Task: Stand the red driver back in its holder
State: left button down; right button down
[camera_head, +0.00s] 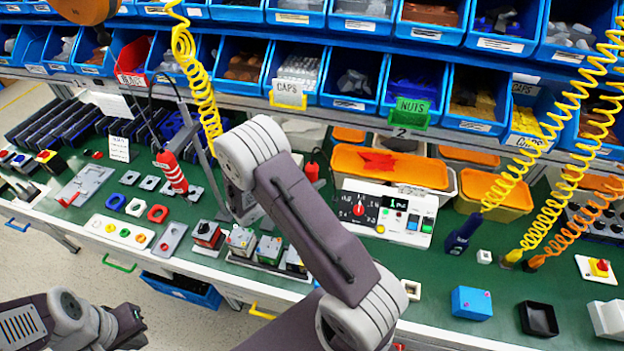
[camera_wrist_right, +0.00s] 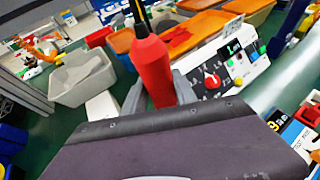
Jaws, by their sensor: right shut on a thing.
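The red driver (camera_wrist_right: 151,72) stands nearly upright in the right wrist view, its dark upper end at the top of the picture. My right gripper (camera_wrist_right: 158,98) is shut on it, with grey fingers on either side. In the head view a red body (camera_head: 311,170) that looks like the driver shows just right of my right arm, which hides the jaws there. I cannot clearly make out its holder. My left gripper (camera_head: 128,326) is low at the left, off the bench, and its jaws are unclear.
A white control panel (camera_head: 412,214) with a red knob stands right of the driver. A red-and-white striped piece (camera_head: 171,172) is left of my arm. Small switch boxes (camera_head: 241,241) line the front edge. Yellow coiled cords (camera_head: 545,140) hang at right. Orange-lidded bins (camera_head: 390,167) stand behind.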

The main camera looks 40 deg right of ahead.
jog(key=f+b, duration=0.1)
jog(key=f, duration=0.1)
jog(key=f+b, duration=0.3)
jog(key=f, duration=0.1)
jog(key=shift+s+f+b, duration=0.15)
jog(key=shift+s+b, duration=0.1)
jog(key=shift+b, duration=0.1)
jog(key=shift+w+f+b, duration=0.1)
jog(key=shift+f+b, duration=0.2)
jog(key=shift+f, duration=0.15)
jog(key=shift+r, duration=0.15)
jog(key=shift+f, duration=0.3)
jog(key=shift+f+b, duration=0.25)
jog(key=shift+b, duration=0.1)
jog(key=c, duration=0.9)
grip_release()
